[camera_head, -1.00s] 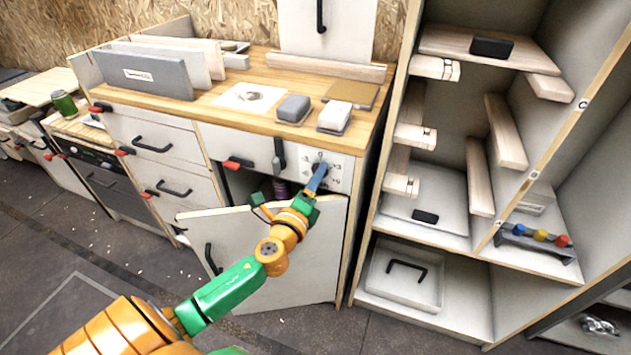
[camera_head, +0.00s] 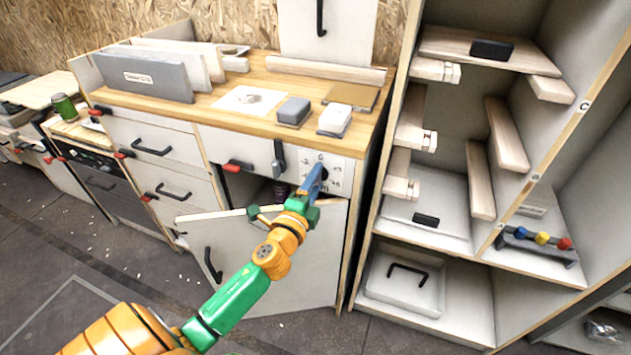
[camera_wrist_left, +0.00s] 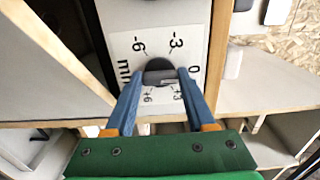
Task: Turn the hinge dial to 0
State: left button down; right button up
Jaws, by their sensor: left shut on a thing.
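The hinge dial is a dark grey round knob (camera_wrist_left: 159,72) on a white scale plate (camera_wrist_left: 122,45) printed with -6, -3, 0, +3, +6 and mm in the left wrist view. In the head view the plate (camera_head: 336,171) sits on the cabinet front, right of a dark lever. My left gripper (camera_head: 318,172) reaches it from below. Its two blue fingers are on either side of the knob and shut on it in the left wrist view (camera_wrist_left: 160,78). The fingers and green palm cover part of the lower scale. I cannot read the knob's pointer. My right gripper is not in view.
A cabinet door (camera_head: 290,255) hangs open below my left forearm. A dark lever handle (camera_head: 279,157) and a red-tipped handle (camera_head: 236,166) are left of the dial. A tall shelf unit (camera_head: 385,170) stands close on the right.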

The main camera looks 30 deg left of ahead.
pick_arm(q)
jog(key=shift+c, duration=1.2)
grip_release()
jog(key=v, duration=0.7)
jog(key=shift+b, duration=0.3)
jog(key=shift+s, duration=0.1)
